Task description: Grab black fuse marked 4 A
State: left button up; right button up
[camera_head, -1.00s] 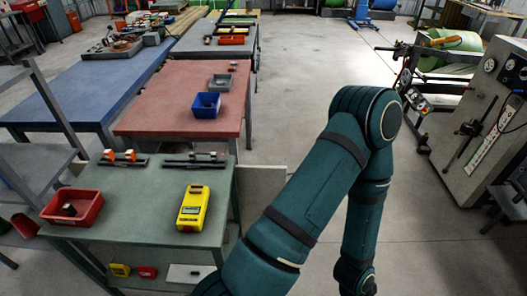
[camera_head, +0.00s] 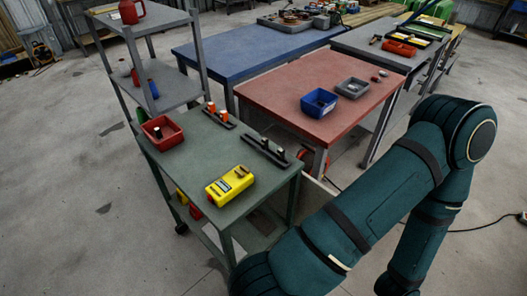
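No marking of 4 A is readable at this size. A small dark piece (camera_head: 158,132) lies in the red bin (camera_head: 172,143) on the green cart; I cannot tell whether it is a black fuse. A dark rail (camera_head: 262,149) on the cart bears small dark pieces with pale parts. A second dark rail (camera_head: 222,121) behind it bears two orange-and-white pieces (camera_head: 211,107). A yellow meter (camera_head: 228,187) lies near the cart's front edge, with a small tan piece on top. Neither gripper is in view; only links of one of my arms show at right.
The green cart top (camera_head: 195,160) has bare room between bin and meter. Behind it stands a red table (camera_head: 285,88) with a blue bin (camera_head: 318,103) and a grey tray (camera_head: 352,88). A grey shelf rack (camera_head: 175,92) stands close behind the cart's left. Floor at left is open.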

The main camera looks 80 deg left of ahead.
aim_at(281, 153)
jog(key=i+j+u, duration=0.1)
jog(key=u, duration=0.35)
jog(key=i+u, duration=0.45)
jog(key=i+l+u, duration=0.1)
jog(key=u, duration=0.4)
